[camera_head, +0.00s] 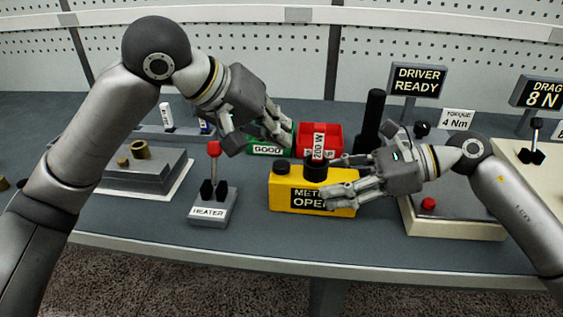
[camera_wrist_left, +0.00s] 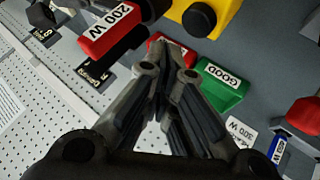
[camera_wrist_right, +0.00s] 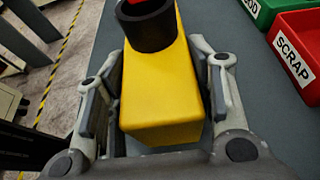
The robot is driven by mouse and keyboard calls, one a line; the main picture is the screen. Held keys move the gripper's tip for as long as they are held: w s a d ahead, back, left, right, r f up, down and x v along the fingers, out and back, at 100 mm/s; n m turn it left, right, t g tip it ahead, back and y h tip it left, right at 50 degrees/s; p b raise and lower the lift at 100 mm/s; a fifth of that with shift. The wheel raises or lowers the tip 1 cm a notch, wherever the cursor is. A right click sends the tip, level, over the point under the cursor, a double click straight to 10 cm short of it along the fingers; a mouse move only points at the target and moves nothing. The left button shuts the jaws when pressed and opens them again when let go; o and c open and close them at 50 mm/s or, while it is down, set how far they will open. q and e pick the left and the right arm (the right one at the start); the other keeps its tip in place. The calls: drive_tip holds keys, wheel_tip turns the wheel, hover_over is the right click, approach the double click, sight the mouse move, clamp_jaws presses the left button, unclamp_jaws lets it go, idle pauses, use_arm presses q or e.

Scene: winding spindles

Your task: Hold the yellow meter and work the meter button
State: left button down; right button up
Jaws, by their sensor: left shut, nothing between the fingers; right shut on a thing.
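The yellow meter (camera_head: 283,196) stands on the table with "METER OPEN" on its front, partly covered by fingers. A black button (camera_head: 282,167) and a black socket (camera_head: 315,173) are on its top. A red piece labelled "200 W" (camera_head: 319,142) stands in the socket. My right gripper (camera_head: 334,178) is shut on the meter, one finger on each long side; the right wrist view shows the meter (camera_wrist_right: 160,95) between them. My left gripper (camera_head: 288,132) is shut and empty, above the green bin, behind and apart from the button. The button also shows in the left wrist view (camera_wrist_left: 199,19).
The green "GOOD" bin (camera_head: 268,150) and red scrap bin (camera_head: 334,133) stand behind the meter. The heater stand (camera_head: 213,207) with a red-topped lever is to its left. A pale fixture with a red button (camera_head: 428,204) is to its right. A black post (camera_head: 372,115) rises behind.

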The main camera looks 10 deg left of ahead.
sight(278, 161)
use_arm(q)
drive_tip(key=shift+r, duration=1.65)
use_arm(e)
drive_tip(key=shift+f, duration=0.15)
drive_tip(key=o, duration=1.3)
drive_tip(key=shift+c, duration=0.2)
